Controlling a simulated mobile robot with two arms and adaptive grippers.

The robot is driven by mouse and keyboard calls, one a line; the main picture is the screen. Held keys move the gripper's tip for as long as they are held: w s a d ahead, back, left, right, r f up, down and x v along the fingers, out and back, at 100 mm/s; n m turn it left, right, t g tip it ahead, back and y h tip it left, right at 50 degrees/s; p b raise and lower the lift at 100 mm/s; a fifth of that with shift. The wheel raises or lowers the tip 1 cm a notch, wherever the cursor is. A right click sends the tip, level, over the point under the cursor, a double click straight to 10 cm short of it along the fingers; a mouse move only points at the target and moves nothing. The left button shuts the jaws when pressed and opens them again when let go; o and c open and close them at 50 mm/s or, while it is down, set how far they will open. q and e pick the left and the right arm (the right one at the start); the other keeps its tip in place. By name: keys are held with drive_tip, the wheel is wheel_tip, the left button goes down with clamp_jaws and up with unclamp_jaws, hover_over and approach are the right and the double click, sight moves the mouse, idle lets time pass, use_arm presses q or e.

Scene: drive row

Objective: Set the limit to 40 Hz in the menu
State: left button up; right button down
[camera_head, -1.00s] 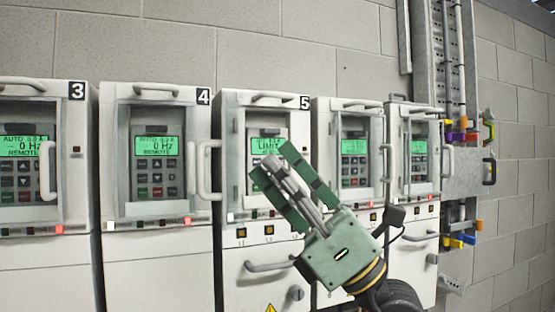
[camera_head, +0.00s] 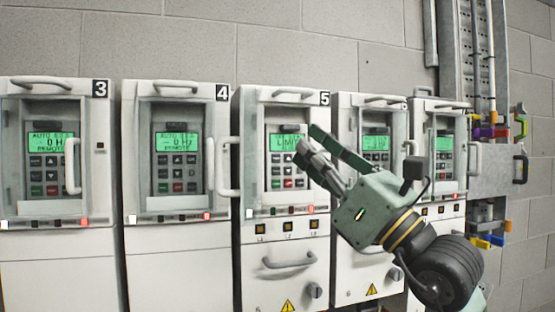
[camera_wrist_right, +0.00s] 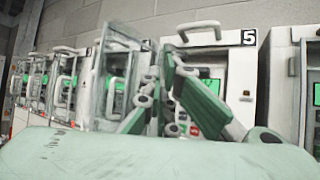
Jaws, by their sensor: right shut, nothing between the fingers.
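Drive 5 (camera_head: 252,180) is a white cabinet in the middle of the head view. Its green screen (camera_head: 279,143) shows text that looks like "LIMIT", partly covered by my fingers. Below the screen is its keypad (camera_head: 277,171) with dark keys and a few coloured ones. My right gripper (camera_head: 307,143) is shut and empty in front of the right side of this panel; I cannot tell whether it touches a key. In the right wrist view the green fingers (camera_wrist_right: 172,75) reach toward the cabinets. My left gripper is not in view.
Drive 3 (camera_head: 20,255) and drive 4 (camera_head: 170,265) stand to the left, with screens showing 0 Hz. An open panel door with a handle (camera_head: 228,167) juts out between drives 4 and 5. More drives stand right, beside a wall rack (camera_head: 460,60) with coloured clamps.

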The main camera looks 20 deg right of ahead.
sight(291, 152)
drive_tip(key=shift+w+a, duration=0.1)
drive_tip(key=shift+w+a+p, duration=0.15)
drive_tip(key=shift+w+p, duration=0.5)
drive_tip(key=shift+w, duration=3.7)
drive_tip(key=shift+w, duration=0.15)
drive_tip(key=shift+w, duration=0.25)
drive_tip(key=shift+w, duration=0.35)
drive_tip(key=shift+s, duration=0.8)
drive_tip(key=shift+s, duration=0.1)
